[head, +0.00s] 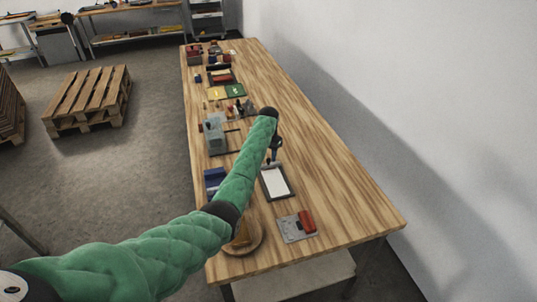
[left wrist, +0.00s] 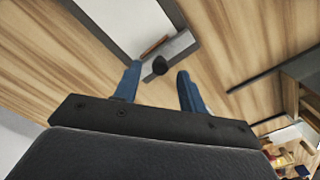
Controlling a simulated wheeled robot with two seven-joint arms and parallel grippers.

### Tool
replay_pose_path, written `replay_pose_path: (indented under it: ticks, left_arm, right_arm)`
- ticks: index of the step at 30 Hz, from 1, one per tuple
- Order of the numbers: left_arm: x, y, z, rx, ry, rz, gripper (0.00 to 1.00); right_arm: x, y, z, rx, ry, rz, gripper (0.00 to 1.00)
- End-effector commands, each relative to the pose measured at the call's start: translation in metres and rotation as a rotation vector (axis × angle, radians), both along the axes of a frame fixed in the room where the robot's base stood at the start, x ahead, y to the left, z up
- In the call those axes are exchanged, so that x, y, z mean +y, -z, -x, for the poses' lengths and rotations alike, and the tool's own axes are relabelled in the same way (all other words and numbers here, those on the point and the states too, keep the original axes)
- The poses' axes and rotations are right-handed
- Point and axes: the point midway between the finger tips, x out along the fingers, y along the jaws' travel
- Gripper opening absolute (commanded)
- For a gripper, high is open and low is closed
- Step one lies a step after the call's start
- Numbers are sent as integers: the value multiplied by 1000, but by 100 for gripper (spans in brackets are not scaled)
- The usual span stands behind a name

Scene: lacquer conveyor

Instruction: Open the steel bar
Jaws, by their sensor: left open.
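A dark-framed board with a white sheet (head: 276,183) lies on the wooden table, below my left gripper in the head view. In the left wrist view the white sheet (left wrist: 110,20) shows at the top. A grey steel bar (left wrist: 181,47) lies across the board's end, with a round black knob (left wrist: 160,65) and a thin brown strip (left wrist: 154,46) beside it. My left gripper (head: 271,160) is over this end of the board. In the left wrist view its blue fingers (left wrist: 157,82) are apart, with the knob just beyond and between their tips. My right gripper is out of view.
A grey plate with a red block (head: 297,225) and a round wooden piece (head: 245,238) lie at the near end of the table (head: 340,210). Blue and grey fixtures (head: 215,135) line the left edge. The table's right side is clear along the wall.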

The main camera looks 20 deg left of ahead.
Motion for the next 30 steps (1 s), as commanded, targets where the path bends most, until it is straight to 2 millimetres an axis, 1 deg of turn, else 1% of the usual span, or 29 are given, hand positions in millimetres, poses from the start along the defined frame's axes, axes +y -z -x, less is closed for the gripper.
replay_pose_path:
  ticks: [1,6,14,15,21,26,30]
  left_arm:
    - [0,3,0,2,0,0,41]
    - [0,14,0,0,0,0,41]
    - [0,16,0,0,0,0,41]
    - [0,16,0,0,0,0,37]
    - [0,16,0,-1,0,0,0]
    - [0,16,0,-1,0,0,0]
    - [0,20,-6,-1,0,0,0]
  right_arm:
    - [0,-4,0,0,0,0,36]
    - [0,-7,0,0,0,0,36]
    - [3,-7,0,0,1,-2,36]
    - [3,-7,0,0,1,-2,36]
    - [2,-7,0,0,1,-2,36]
    - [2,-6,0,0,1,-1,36]
    - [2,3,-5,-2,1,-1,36]
